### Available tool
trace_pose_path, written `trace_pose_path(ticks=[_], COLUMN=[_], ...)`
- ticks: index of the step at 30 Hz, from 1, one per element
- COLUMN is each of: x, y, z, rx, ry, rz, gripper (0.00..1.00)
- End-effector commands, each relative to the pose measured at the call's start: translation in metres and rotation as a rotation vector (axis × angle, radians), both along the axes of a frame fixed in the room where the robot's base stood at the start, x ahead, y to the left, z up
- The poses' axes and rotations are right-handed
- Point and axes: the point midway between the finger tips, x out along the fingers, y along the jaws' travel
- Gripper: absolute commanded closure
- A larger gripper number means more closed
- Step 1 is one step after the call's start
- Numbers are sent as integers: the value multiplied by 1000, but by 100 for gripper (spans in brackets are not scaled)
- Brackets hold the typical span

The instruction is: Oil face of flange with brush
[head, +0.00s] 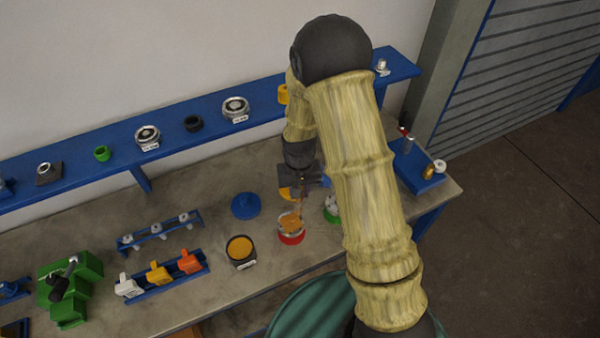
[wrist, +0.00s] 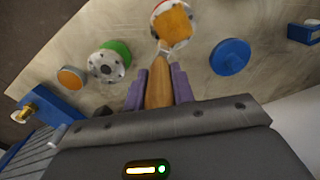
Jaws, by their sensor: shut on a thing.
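My gripper (head: 302,183) is shut on the brush, whose wooden handle (wrist: 158,88) sits between the purple fingers in the wrist view. The handle points toward a red-rimmed grey flange (head: 291,238) on the workbench. This flange also shows at the top of the wrist view (wrist: 155,30). A squarish orange patch (wrist: 173,20) lies over its face; I cannot tell how much is bristles and how much is oil. Contact between brush and face is not clear. A dark pot (head: 240,262) with orange contents stands left of the flange in the head view.
A green-rimmed flange (wrist: 118,48) and an orange disc (wrist: 72,77) lie beside the red one. A blue round lid (head: 245,206) is behind the pot. A blue rack (head: 175,281) holds coloured pieces. A blue shelf (head: 200,112) runs along the wall.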

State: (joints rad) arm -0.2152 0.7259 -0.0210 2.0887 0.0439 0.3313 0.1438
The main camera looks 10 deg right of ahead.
Motion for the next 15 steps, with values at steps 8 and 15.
trace_pose_path(ticks=[8, 15], x=[1, 1], y=[-1, -1], z=[31, 53], rx=[1, 0], ry=[-4, -4], rz=[-2, -4], gripper=[98, 98])
